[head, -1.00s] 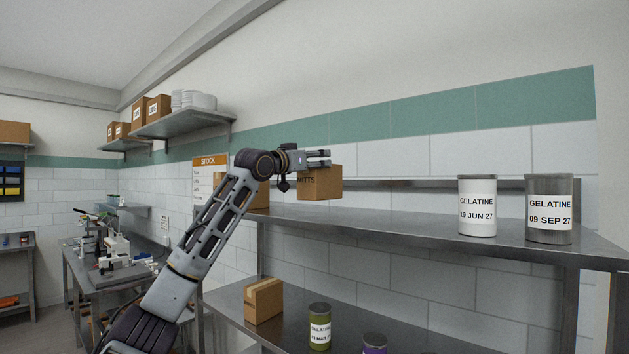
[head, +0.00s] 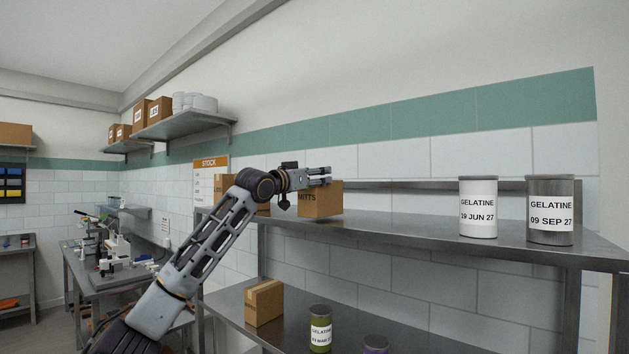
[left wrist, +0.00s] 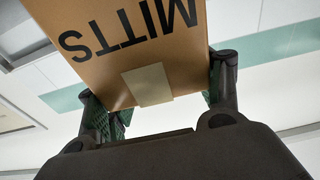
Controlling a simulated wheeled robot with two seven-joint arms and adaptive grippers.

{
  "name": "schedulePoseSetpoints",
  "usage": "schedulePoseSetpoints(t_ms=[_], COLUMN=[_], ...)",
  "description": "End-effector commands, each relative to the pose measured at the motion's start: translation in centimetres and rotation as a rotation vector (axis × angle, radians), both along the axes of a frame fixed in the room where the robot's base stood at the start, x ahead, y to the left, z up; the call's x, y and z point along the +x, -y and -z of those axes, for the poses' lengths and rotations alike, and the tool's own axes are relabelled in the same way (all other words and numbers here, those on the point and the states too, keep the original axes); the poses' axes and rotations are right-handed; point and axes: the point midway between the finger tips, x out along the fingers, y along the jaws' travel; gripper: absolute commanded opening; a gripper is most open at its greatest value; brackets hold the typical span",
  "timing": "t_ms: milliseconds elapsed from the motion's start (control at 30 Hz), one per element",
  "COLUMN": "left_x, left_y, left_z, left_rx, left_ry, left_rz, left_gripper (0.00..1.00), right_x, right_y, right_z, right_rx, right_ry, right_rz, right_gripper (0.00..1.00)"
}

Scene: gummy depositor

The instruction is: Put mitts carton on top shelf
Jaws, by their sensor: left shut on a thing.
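The mitts carton (head: 322,201) is a brown cardboard box marked MITTS. My left gripper (head: 318,176) is shut on it near its top, and the carton sits at or just above the top shelf (head: 400,228); I cannot tell whether its base touches. In the left wrist view the carton (left wrist: 185,70) is between the two fingers (left wrist: 160,95), its lettering upside down. My right gripper is not in view.
On the top shelf, a white gelatine tin (head: 478,207) and a grey gelatine tin (head: 550,210) stand at the right. Shelf room between carton and tins is clear. Below are another carton (head: 264,302) and a green tin (head: 320,328).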

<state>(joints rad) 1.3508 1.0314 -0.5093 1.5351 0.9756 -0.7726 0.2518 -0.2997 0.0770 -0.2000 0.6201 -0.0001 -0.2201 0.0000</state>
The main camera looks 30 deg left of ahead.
Motion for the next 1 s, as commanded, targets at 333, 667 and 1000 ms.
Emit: schedulePoseSetpoints(t_ms=[333, 667, 1000], left_x=[-0.07, -0.02, -0.02], left_y=[0.01, 0.01, 0.0], left_z=[0.66, 1.08, 1.05], left_rx=[-0.001, -0.001, -0.001], left_ry=[0.002, 0.0, 0.0], left_rz=[0.0, 0.0, 0.0], left_gripper=[0.1, 0.71, 0.88], right_x=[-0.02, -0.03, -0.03], right_y=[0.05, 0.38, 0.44], right_z=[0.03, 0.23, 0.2], right_rx=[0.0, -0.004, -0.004], right_ry=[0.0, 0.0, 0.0], right_rz=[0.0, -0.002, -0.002], right_gripper=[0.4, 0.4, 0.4])
